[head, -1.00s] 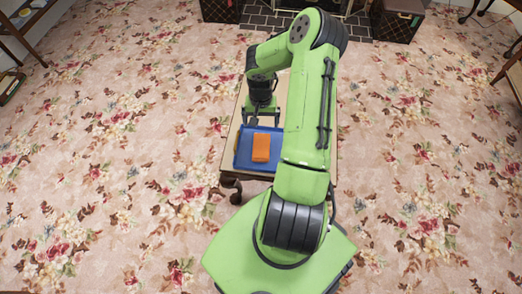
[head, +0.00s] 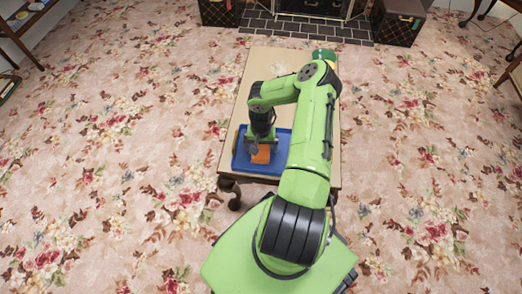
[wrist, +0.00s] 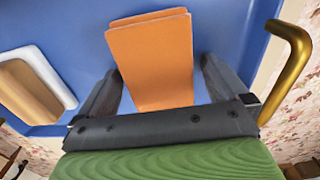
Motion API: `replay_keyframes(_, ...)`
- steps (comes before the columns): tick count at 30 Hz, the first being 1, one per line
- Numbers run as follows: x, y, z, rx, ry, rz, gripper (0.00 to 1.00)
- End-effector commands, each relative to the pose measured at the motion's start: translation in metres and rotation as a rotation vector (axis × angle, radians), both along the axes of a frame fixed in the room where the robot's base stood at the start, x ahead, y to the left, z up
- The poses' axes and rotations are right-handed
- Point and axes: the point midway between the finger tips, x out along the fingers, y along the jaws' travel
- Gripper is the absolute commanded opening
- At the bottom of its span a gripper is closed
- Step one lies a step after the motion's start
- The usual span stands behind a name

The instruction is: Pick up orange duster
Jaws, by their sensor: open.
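The orange duster (head: 261,154) is a flat orange block lying in the blue tray (head: 241,164). In the wrist view the duster (wrist: 152,65) lies between the two dark fingers of my gripper (wrist: 160,90). The fingers are open, one on each side of it, with gaps showing. In the head view my gripper (head: 259,142) is above the tray and hides part of the duster. I cannot tell how high the fingertips are above the tray floor.
The tray stands on a low wooden table (head: 265,70) with bare room behind it. A tan and white block (wrist: 32,85) lies in the tray beside the duster. A gold handle (wrist: 292,60) is on the tray's side.

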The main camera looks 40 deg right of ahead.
Motion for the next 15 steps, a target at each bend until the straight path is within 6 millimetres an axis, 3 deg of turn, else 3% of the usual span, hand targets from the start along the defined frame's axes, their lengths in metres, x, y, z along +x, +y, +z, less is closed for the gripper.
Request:
replay_keyframes(5,0.0001,-0.0003,0.0017,-0.001,-0.001,0.000,0.97)
replay_keyframes(15,0.0001,-0.0001,0.0019,0.000,0.000,0.000,0.47)
